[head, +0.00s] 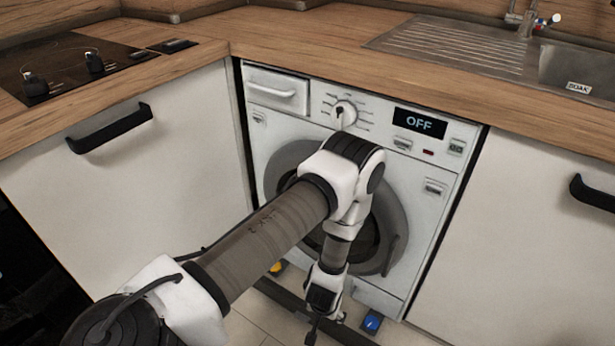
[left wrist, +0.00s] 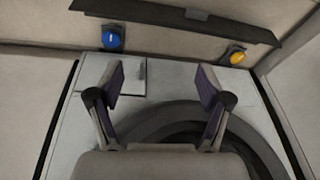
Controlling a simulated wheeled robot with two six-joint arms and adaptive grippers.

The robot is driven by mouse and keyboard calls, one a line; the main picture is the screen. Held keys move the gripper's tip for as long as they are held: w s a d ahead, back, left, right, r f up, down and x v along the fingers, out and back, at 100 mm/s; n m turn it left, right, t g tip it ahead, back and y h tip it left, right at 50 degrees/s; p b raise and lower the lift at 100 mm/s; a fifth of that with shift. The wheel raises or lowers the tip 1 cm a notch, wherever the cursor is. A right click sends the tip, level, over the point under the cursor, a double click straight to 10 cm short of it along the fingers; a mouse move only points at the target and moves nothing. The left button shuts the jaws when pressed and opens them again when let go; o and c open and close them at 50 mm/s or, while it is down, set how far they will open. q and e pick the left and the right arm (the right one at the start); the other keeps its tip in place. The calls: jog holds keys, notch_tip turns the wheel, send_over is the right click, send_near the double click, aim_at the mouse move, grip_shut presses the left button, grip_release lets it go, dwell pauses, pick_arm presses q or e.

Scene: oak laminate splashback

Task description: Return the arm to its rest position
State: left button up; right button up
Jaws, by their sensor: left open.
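My left arm reaches across the head view from the lower left, in front of the white washing machine (head: 290,125). Its forearm bends down at the machine's round door (head: 395,235). My left gripper (head: 311,334) hangs low in front of the machine, near the floor, with its tips at the picture's bottom edge. In the left wrist view the two fingers of the left gripper (left wrist: 161,80) are spread apart with nothing between them. The washing machine (left wrist: 75,130) fills the background there, upside down. My right gripper is in neither view.
A blue item (head: 372,322) and a yellow item (head: 277,267) are at the machine's foot, near a dark plinth strip (head: 270,291). Cabinets with black handles (head: 110,128) flank the machine. The wooden counter (head: 300,35) above carries a hob (head: 65,65) and sink (head: 575,72).

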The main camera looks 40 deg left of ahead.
pick_arm(q)
jog(key=shift+s+a+r+p, duration=0.3)
jog(key=shift+s+a+r, duration=0.05)
jog(key=shift+s+r, duration=0.45)
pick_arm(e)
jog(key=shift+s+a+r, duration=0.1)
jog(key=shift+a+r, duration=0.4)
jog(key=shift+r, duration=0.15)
